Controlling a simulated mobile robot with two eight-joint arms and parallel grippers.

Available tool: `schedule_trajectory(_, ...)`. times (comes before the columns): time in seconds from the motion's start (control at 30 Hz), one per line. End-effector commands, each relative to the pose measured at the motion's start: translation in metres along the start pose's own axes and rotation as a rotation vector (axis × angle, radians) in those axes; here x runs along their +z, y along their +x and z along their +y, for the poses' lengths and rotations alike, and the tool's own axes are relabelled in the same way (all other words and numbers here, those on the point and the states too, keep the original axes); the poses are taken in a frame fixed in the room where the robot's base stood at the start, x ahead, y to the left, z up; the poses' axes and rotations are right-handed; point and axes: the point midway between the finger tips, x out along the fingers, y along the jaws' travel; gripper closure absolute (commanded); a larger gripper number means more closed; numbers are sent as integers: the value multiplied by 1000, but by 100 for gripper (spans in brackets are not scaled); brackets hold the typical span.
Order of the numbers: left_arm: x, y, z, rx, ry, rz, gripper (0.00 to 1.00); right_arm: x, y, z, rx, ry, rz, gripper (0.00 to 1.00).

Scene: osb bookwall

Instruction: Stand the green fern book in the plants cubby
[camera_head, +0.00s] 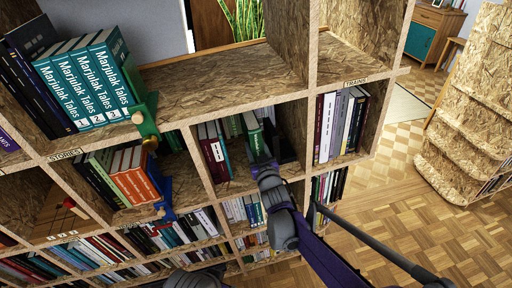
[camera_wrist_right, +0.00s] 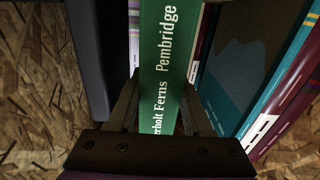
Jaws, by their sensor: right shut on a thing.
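The green fern book (camera_head: 253,137) is in a middle cubby of the bookwall in the head view, spine toward me. In the wrist view its green spine (camera_wrist_right: 161,70) reads "Ferns" and "Pembridge". My right gripper (camera_head: 263,163) is shut on it, with a finger on each side of the spine (camera_wrist_right: 160,108). The book looks upright between a dark slab (camera_wrist_right: 86,60) and a teal book (camera_wrist_right: 268,85). Whether its bottom rests on the shelf is hidden by the gripper. No plants label is readable.
Red and teal books (camera_head: 215,150) stand at the left of this cubby. A dark bookend (camera_head: 283,148) is at its right. Marjulak Tales books (camera_head: 85,80) and a green bookend (camera_head: 146,120) are at upper left. The TRAINS cubby holds books (camera_head: 340,122). Parquet floor (camera_head: 390,190) lies clear at right.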

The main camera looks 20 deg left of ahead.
Motion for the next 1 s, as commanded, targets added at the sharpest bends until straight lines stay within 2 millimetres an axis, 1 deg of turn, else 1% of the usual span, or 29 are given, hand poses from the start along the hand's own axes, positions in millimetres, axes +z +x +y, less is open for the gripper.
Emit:
schedule_trajectory(0.17, 1, 4, 0, 0, 0, -1, 50, 3, 0, 0, -1, 0, 3, 100)
schedule_trajectory(0.3, 1, 2, 0, 0, 0, -1, 50, 2, 0, 0, -1, 0, 3, 100)
schedule_trajectory(0.33, 1, 2, 0, 0, 0, -1, 50, 2, 0, 0, -1, 0, 2, 47)
schedule_trajectory(0.47, 1, 2, 0, 0, 0, -1, 50, 2, 0, 0, 0, 0, 2, 23)
schedule_trajectory(0.5, 1, 2, 0, 0, 0, -1, 50, 2, 0, 0, 0, 0, 1, 16)
schedule_trajectory(0.83, 1, 3, 0, 0, 0, -1, 50, 4, -2, 0, 1, 0, -1, 15)
schedule_trajectory(0.93, 1, 2, 0, 0, 0, -1, 50, 3, -11, 0, 1, -1, -1, 15)
schedule_trajectory(1.0, 1, 2, 0, 0, 0, -1, 50, 2, -22, 0, 0, -2, -1, 15)
